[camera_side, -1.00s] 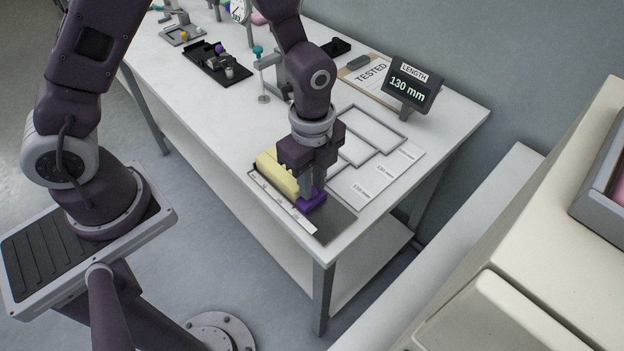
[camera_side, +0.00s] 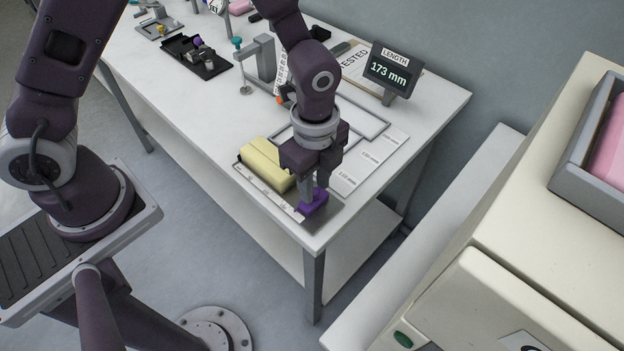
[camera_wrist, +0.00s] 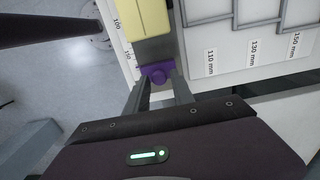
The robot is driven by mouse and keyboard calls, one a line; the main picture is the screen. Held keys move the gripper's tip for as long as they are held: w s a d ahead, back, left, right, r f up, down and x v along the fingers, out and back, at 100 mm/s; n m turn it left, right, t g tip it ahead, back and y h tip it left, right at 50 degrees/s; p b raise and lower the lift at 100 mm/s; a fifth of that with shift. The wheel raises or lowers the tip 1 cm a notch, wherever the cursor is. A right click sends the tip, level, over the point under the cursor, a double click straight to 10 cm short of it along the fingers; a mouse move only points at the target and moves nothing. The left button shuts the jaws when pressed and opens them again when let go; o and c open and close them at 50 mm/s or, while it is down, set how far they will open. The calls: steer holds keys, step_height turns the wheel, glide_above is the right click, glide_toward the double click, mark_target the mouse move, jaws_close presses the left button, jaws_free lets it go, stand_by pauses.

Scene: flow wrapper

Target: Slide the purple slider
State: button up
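The purple slider (camera_side: 313,205) is near the front-right end of the grey measuring track, apart from the yellow block (camera_side: 266,166). My gripper (camera_side: 314,188) is lowered at the slider. Its two fingers (camera_wrist: 158,85) stand on either side of the knob and appear closed on it; the exact contact is small to see. The LENGTH display (camera_side: 392,73) reads 173 mm.
A white ruler strip (camera_side: 272,198) runs along the track's front edge. Grey frames and labelled length zones (camera_side: 380,151) lie behind my gripper. A grey stand (camera_side: 262,58) and a black tray (camera_side: 203,60) are farther left. A cream machine (camera_side: 540,230) stands right of the table.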

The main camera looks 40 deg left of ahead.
steer(key=shift+o, duration=0.7)
step_height(320, 180, up, 7)
steer(key=shift+a+r, duration=0.1)
steer(key=shift+r, duration=0.1)
steer(key=s+a+r+n+t, duration=0.5)
steer(key=s+a+r+n, duration=0.8)
steer(key=s+r+n, duration=0.2)
step_height(320, 180, up, 2)
steer(key=n, duration=0.3)
steer(key=shift+s+t, duration=0.25)
steer(key=shift+t, duration=0.05)
